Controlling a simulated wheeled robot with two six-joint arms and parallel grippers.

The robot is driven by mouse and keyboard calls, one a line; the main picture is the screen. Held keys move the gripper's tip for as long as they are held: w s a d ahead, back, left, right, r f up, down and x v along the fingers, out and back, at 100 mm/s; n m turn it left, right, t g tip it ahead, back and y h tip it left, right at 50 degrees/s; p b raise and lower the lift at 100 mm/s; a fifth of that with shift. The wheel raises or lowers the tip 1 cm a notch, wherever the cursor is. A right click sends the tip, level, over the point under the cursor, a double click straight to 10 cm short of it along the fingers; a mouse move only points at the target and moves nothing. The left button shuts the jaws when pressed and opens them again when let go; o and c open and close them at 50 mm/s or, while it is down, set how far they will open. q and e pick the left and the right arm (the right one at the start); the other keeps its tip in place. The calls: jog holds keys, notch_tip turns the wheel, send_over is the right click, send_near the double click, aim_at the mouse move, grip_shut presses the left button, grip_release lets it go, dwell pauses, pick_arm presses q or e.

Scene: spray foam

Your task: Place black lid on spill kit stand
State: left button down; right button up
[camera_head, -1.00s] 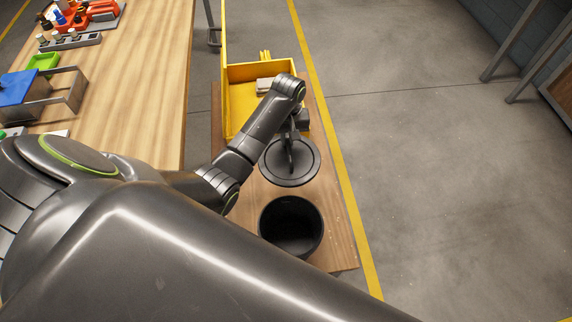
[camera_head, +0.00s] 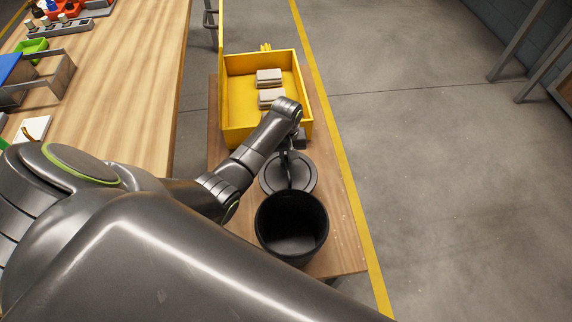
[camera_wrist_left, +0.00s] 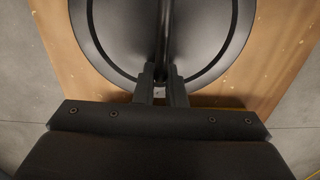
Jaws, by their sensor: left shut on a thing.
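The round black lid (camera_head: 302,179) with its raised handle is right behind the open black bin (camera_head: 291,225) in the head view. My left gripper (camera_head: 288,154) is above it and shut on the lid's handle. In the left wrist view the gripper fingers (camera_wrist_left: 161,80) close on the handle, and the lid (camera_wrist_left: 205,35) lies flat over the wooden stand top (camera_wrist_left: 275,40). The stand (camera_head: 338,232) carries the bin near its front end. I cannot tell whether the lid touches the stand. My right gripper is not in view.
A yellow open box (camera_head: 240,92) with pale packs (camera_head: 268,77) sits at the back of the stand. A wooden workbench (camera_head: 135,85) with bottles and trays is at the left. Open grey floor (camera_head: 430,180) lies to the right past a yellow line.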

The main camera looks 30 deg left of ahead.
aim_at(286, 163)
pick_arm(q)
jog(key=shift+f+b, duration=0.4)
jog(key=shift+f, duration=1.7)
jog(key=shift+f, duration=0.15)
jog(key=c, duration=1.5)
grip_release()
notch_tip(286, 163, up, 12)
jog(key=shift+r+p, duration=0.15)
jog(key=shift+p, duration=0.95)
jog(key=shift+r, duration=0.1)
